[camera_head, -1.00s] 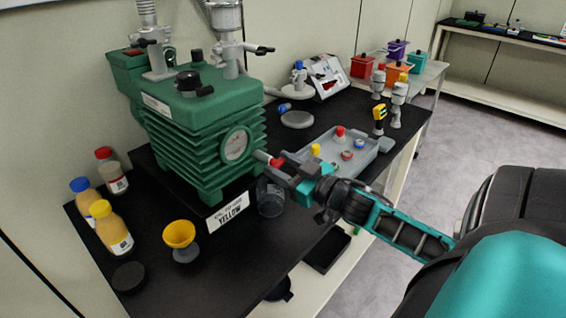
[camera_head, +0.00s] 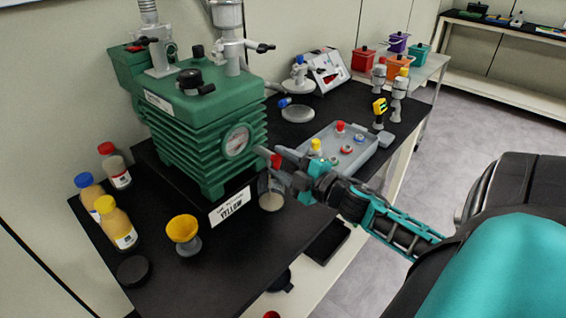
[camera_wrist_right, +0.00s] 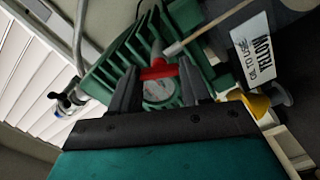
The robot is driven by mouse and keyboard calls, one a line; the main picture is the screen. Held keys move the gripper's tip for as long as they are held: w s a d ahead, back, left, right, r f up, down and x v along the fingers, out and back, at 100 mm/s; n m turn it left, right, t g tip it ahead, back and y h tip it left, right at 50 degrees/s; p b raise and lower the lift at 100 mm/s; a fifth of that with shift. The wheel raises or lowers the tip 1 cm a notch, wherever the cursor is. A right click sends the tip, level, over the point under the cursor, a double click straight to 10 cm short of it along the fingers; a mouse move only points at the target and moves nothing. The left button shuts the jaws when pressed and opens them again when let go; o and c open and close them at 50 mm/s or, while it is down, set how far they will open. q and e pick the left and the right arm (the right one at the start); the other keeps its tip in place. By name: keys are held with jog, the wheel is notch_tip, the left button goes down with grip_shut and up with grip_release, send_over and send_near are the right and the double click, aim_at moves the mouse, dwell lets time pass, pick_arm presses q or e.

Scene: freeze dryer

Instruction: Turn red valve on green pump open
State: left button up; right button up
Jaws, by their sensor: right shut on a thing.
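The green pump (camera_head: 205,140) stands on the black table, with a round gauge on its front. The red valve (camera_head: 276,161) is on the short grey spout at its lower front. My right gripper (camera_head: 284,163) is shut on the red valve; in the right wrist view the red handle (camera_wrist_right: 158,70) sits between its two dark fingers. A clear beaker (camera_head: 271,199) stands beneath the spout, with beige liquid in it. My left gripper is out of view.
A grey tray (camera_head: 372,158) with small capped items lies behind my right gripper. A yellow funnel (camera_head: 183,229) and several bottles (camera_head: 116,222) stand in front and left of the pump. A "YELLOW" label (camera_head: 231,207) hangs at the pump's front edge.

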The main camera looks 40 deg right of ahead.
jog(key=n, duration=0.5)
dwell(0.5)
jog(key=o, duration=1.1)
jog(key=shift+c, duration=0.2)
jog(key=shift+s+f, duration=0.1)
jog(key=s+d+b, duration=0.1)
jog(key=s, duration=1.1)
jog(key=shift+s, duration=0.35)
